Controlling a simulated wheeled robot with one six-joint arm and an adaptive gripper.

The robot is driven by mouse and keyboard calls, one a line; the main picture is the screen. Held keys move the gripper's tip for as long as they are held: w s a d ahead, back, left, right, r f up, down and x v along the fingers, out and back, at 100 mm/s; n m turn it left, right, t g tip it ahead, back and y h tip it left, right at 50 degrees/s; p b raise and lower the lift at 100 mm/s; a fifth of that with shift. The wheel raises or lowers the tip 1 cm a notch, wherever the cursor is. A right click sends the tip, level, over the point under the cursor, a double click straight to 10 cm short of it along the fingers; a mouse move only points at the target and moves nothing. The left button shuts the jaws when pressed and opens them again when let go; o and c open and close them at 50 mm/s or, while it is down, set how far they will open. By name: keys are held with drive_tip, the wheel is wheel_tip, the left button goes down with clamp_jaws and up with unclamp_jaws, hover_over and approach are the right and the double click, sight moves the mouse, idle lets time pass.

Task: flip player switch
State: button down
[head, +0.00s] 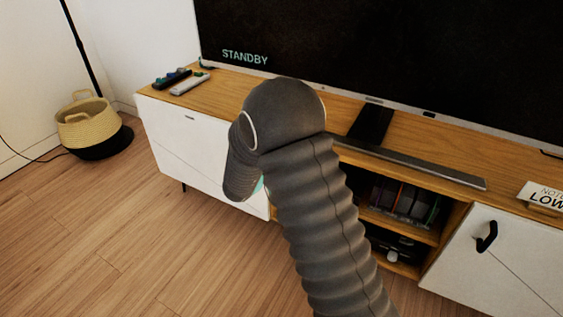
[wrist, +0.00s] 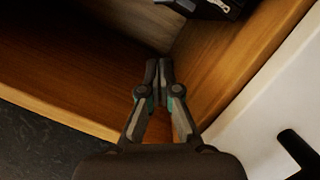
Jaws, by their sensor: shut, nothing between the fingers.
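My gripper (wrist: 158,72) shows in the wrist view with its two fingers together, shut and empty, in front of a wooden shelf compartment. In the head view my arm hides the fingers. A dark device (head: 398,244) with a pale round part sits in the lower open shelf of the cabinet in the head view; it may be the player. A black object (wrist: 222,8) with a small metallic piece is cut off at the top of the wrist view, beyond the fingertips. I cannot make out a switch.
The white cabinet door (head: 495,262) with a black handle (head: 487,237) is right of the open shelves. A television (head: 400,60) reading STANDBY and a soundbar (head: 420,164) stand on top. Remotes (head: 188,83) lie at the left end. A basket (head: 88,124) stands far left. Floor is clear at left.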

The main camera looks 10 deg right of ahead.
drive_tip(key=x, duration=0.4)
drive_tip(key=shift+w+d+f, duration=0.1)
drive_tip(key=shift+d+f, duration=0.25)
drive_tip(key=shift+s+d+f+b, duration=0.15)
drive_tip(key=shift+s+f+b, duration=0.05)
drive_tip(key=shift+f, duration=0.25)
drive_tip(key=shift+s+d+f+b, duration=0.15)
drive_tip(key=shift+s+f+b, duration=0.05)
drive_tip(key=shift+f, duration=0.3)
drive_tip(key=shift+s+d+f, duration=0.2)
drive_tip(key=shift+d+f, duration=0.1)
drive_tip(key=shift+f, duration=0.2)
drive_tip(key=shift+d, duration=0.1)
